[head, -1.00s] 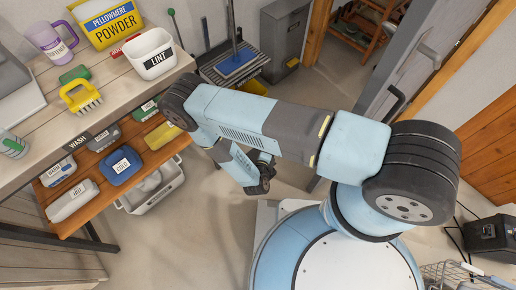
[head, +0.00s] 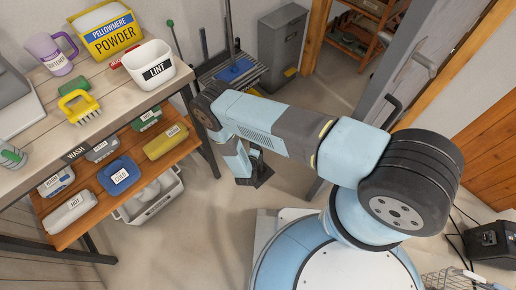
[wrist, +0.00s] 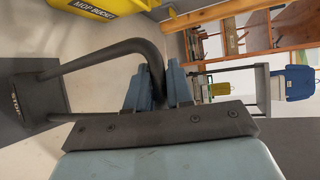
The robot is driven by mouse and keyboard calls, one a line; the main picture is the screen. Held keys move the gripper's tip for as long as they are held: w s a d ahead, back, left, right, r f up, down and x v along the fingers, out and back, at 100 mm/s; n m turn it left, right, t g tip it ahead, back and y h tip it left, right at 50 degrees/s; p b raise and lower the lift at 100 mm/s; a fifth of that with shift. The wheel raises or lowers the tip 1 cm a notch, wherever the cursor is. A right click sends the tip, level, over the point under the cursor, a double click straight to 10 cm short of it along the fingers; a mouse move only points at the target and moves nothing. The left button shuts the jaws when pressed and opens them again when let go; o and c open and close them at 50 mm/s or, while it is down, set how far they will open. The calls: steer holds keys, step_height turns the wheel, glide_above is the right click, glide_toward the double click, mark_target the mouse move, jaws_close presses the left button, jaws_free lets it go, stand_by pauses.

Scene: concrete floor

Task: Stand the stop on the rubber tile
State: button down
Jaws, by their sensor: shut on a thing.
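The stop (wrist: 38,96) is a dark grey block with "STOP" lettering and a bent bar handle, at the left of the wrist view. My gripper (wrist: 160,82) is shut on the handle between its two blue fingers. The block stands out to the left of the fingers. In the head view my gripper (head: 254,176) hangs below the arm over the floor, and the stop is too small and dark there to make out clearly. I cannot pick out the rubber tile with certainty in either view.
A workbench with a lint bin (head: 152,68) and a powder box (head: 110,30) stands at the left. Its lower shelf holds several labelled containers, with a grey crate (head: 150,195) below. A grey pedal bin (head: 282,45) stands at the back. A yellow mop bucket (wrist: 95,10) shows in the wrist view.

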steer(key=shift+w+f, duration=0.3)
steer(key=shift+a+f, duration=0.1)
steer(key=shift+f, duration=1.3)
steer(key=c, duration=1)
jaws_free()
steer(key=shift+s, duration=0.1)
steer(key=v, duration=1.2)
steer(key=shift+f, duration=0.1)
